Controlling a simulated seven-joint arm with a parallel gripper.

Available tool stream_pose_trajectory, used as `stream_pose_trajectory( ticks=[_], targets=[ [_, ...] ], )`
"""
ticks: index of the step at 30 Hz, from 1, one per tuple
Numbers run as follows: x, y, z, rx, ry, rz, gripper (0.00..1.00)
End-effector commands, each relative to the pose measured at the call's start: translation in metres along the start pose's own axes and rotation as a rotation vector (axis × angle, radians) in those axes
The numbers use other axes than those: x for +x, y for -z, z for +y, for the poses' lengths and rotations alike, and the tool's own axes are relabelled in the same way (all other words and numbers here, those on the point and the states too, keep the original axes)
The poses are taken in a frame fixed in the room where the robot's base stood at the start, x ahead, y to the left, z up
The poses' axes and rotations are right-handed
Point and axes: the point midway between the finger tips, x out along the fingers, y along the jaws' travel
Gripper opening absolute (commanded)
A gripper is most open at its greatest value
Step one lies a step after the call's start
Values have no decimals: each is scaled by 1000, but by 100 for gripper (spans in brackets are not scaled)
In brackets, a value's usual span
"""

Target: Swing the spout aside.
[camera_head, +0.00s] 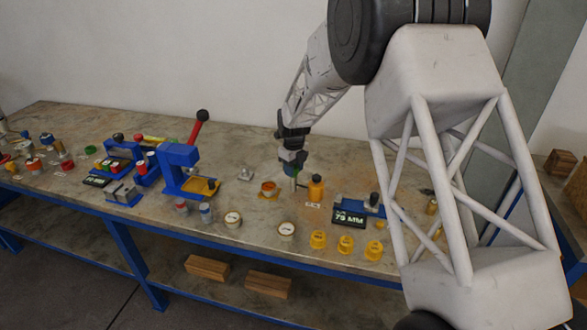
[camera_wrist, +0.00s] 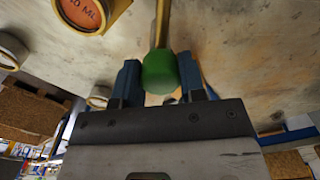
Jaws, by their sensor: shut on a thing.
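My gripper (camera_head: 292,168) is low over the middle of the bench in the head view. In the wrist view its two blue fingers (camera_wrist: 161,80) are on either side of a green knob (camera_wrist: 159,72), closed on it. A brass-coloured rod (camera_wrist: 162,22) runs from the knob to the top edge. I take the rod and knob to be the spout; where it joins a vessel is out of view there. In the head view a little green (camera_head: 292,171) shows under my gripper, and the rest is hidden or too small.
Close to my gripper stand a yellow bottle (camera_head: 315,189) on the right and an open orange-yellow vessel (camera_head: 269,191) on the left. A 75 MM block (camera_head: 351,218) and several yellow caps (camera_head: 345,244) lie to the right. A blue press (camera_head: 178,172) stands left.

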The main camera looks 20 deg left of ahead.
Motion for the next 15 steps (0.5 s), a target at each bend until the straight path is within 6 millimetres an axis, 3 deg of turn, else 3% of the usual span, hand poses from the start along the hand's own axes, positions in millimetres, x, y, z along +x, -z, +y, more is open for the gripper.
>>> stream_pose_trajectory(
  ticks=[15],
  targets=[
    [-1, 1, 0, 269, 0, 1, 0]
  ],
)
